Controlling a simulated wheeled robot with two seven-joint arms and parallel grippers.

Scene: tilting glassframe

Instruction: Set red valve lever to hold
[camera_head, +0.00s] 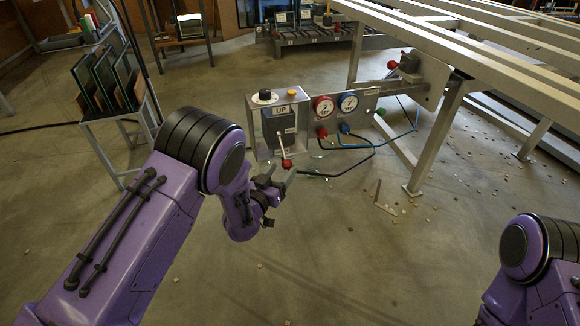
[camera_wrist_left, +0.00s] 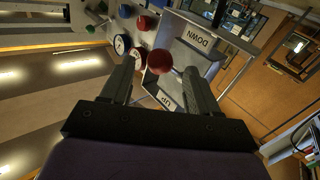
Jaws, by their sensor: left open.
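The red valve lever (camera_head: 287,163) has a red ball knob on a pale rod and hangs downward from the front of a grey control box (camera_head: 250,130). A plate marked UP (camera_head: 281,110) sits above it. In the left wrist view the red knob (camera_wrist_left: 159,61) appears between the fingertips, with the labels DOWN (camera_wrist_left: 197,38) and UP (camera_wrist_left: 165,102) on the box behind. My left gripper (camera_head: 278,180) is open just below the knob; contact cannot be told. No hold label is readable. My right gripper is out of view.
Another red-knobbed lever (camera_head: 393,64) is farther right. A metal frame table (camera_head: 470,40) fills the upper right; a glass rack (camera_head: 108,82) stands left. The floor in front is open.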

